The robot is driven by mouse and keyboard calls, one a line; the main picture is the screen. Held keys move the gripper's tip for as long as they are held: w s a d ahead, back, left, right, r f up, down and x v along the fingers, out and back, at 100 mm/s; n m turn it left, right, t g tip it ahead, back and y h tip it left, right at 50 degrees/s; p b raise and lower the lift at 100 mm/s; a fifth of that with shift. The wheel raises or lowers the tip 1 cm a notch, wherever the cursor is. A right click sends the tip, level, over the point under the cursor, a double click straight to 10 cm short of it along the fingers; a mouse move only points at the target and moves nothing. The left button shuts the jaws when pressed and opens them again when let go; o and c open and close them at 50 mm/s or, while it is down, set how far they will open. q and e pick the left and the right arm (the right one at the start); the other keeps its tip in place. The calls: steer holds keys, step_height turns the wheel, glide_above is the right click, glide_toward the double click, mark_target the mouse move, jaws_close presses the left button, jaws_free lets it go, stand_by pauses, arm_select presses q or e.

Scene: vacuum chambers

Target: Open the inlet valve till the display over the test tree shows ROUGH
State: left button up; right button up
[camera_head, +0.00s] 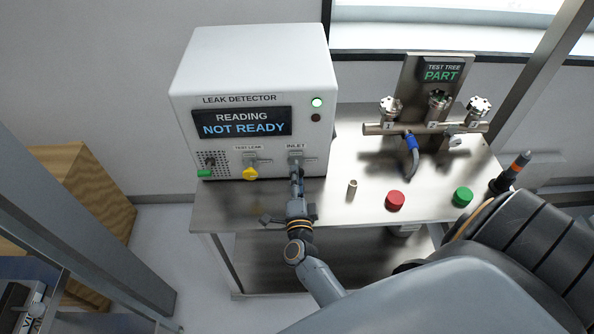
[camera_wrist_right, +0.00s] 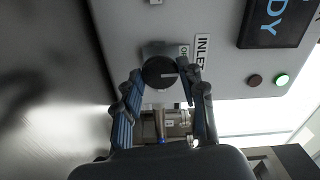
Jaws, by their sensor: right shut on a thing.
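The leak detector (camera_head: 255,70) is a white box whose screen (camera_head: 242,122) reads "READING NOT READY". Its inlet valve (camera_head: 295,154) is under the "INLET" label, mostly hidden by my gripper. The test tree display (camera_head: 440,72) reads "TEST TREE PART" in green. My left gripper is not in view.
The test tree (camera_head: 420,129) has several valve knobs and a blue-ended hose (camera_head: 412,146). A yellow test leak knob (camera_head: 250,174) is left of the inlet. A small brass cylinder (camera_head: 352,187), a red button (camera_head: 395,200) and a green button (camera_head: 462,196) stand on the steel table (camera_head: 330,208).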

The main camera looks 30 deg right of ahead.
steer(key=shift+f, duration=0.1)
steer(key=o, duration=1.1)
steer(key=shift+o, duration=0.2)
